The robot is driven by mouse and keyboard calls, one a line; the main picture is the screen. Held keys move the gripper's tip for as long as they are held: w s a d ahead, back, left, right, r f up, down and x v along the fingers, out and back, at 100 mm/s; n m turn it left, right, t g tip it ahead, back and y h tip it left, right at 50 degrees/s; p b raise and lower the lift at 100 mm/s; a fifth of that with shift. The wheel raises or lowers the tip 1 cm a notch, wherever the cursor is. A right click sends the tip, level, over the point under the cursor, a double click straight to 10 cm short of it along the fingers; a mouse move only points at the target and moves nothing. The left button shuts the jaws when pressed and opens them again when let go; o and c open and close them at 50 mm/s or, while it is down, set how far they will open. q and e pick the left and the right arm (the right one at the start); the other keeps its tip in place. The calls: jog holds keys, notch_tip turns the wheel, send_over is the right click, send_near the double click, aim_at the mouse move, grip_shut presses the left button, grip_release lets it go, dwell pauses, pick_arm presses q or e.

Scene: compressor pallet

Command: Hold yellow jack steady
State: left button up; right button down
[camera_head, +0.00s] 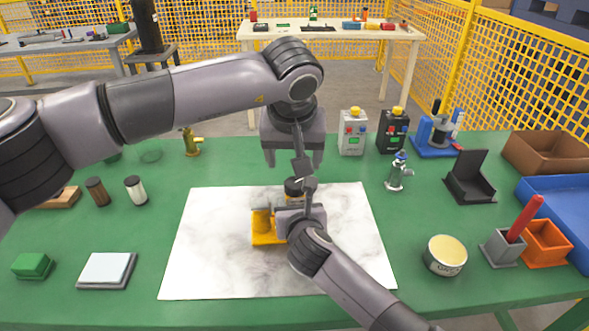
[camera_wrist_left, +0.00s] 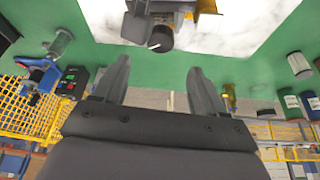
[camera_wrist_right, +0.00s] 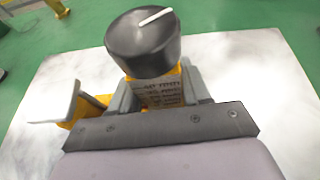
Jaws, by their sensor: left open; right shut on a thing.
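The yellow jack (camera_head: 264,228) stands on the white marble-patterned mat (camera_head: 205,265). It has a black round knob (camera_wrist_right: 143,42) with a white mark on top, and a grey plate on its left side. My right gripper (camera_wrist_right: 150,97) is shut on the yellow jack's body just below the knob. In the head view, my right wrist (camera_head: 302,222) hides part of the jack. My left gripper (camera_head: 293,160) is open and empty, pointing down above and behind the jack. In the left wrist view, the knob (camera_wrist_left: 160,38) shows beyond the open left fingers (camera_wrist_left: 160,85).
A grey and a black box with yellow tops (camera_head: 352,133) stand behind the mat. A small silver figure-like part (camera_head: 398,172) is to its right. A round tin (camera_head: 445,255) and an orange bin (camera_head: 547,243) are at the right. A green block (camera_head: 33,265) lies at front left.

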aim_at(295, 182)
pick_arm(q)
jog(key=shift+v, duration=1.7)
jog(key=shift+c, duration=1.4)
jog(key=w+f+n+h, duration=0.1)
jog(key=f+n, duration=0.2)
jog(key=n, duration=0.5)
jog(key=w+f+n+g+h, duration=0.1)
jog(key=f+n, duration=0.3)
jog(key=n, duration=0.5)
jog(key=w+f+n+g+h, duration=0.1)
jog(key=f+n, duration=0.3)
jog(key=n, duration=0.4)
jog(key=shift+w+f+n, duration=0.15)
jog(key=shift+w+n, duration=0.25)
jog(key=shift+w, duration=0.5)
jog(key=c, duration=0.8)
